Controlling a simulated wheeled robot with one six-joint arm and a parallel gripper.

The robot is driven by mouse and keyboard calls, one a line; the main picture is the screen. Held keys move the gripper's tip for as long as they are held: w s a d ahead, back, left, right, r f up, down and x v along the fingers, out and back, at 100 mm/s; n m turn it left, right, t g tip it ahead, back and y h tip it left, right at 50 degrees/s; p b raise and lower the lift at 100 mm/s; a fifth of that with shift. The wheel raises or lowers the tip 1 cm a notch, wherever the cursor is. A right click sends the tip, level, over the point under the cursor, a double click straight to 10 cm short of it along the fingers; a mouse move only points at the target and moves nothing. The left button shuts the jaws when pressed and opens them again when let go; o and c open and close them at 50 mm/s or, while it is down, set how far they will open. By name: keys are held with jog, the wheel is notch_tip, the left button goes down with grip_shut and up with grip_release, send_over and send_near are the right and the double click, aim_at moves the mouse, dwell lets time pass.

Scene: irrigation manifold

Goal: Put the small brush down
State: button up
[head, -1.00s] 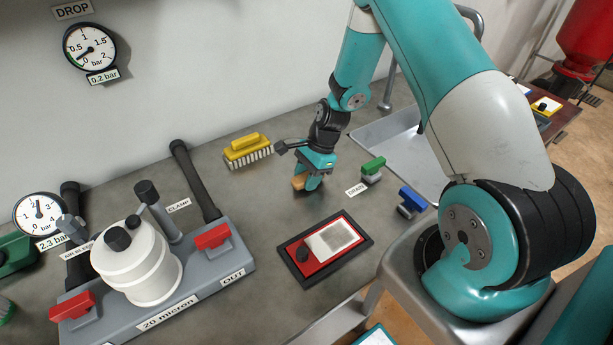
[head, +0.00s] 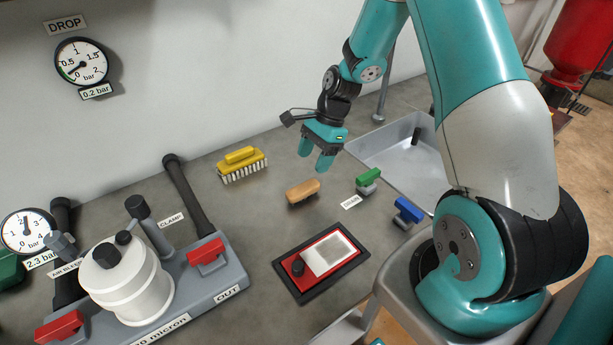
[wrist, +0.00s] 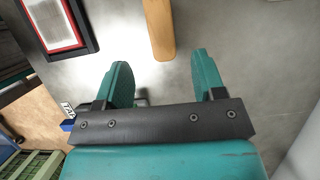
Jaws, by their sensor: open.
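The small brush (head: 303,191) has a tan wooden back and lies on the grey bench top, between the yellow brush and the green-handled valve. In the wrist view its tan back (wrist: 159,28) shows beyond the fingertips, apart from them. My gripper (head: 316,163) is open and empty, raised above the bench behind the small brush. In the wrist view the two teal fingers (wrist: 163,72) stand apart with only bare bench between them. The underside of the small brush is hidden.
A yellow brush (head: 242,163) with white bristles stands to the left. A green-handled valve (head: 368,180) and a blue-handled one (head: 408,211) are to the right. A black-rimmed red tray (head: 349,282) lies in front, and the filter housing (head: 124,283) is at left. A sink (head: 384,150) is behind.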

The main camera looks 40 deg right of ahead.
jog(key=s+a+r+n, duration=0.3)
jog(key=a+r+n, duration=0.2)
jog(key=a+r, duration=0.15)
jog(key=s+a+r+n, duration=0.3)
jog(key=a+r+n, duration=0.2)
jog(key=r, duration=0.2)
jog(key=s+a+r+n, duration=0.4)
jog(key=s+n, duration=0.3)
jog(key=s, duration=0.1)
jog(key=s+a+r+n, duration=0.3)
jog(key=s+a+n, duration=0.2)
jog(key=s+n, duration=0.3)
jog(key=shift+s+a+r, duration=0.25)
jog(key=shift+s+r, duration=0.15)
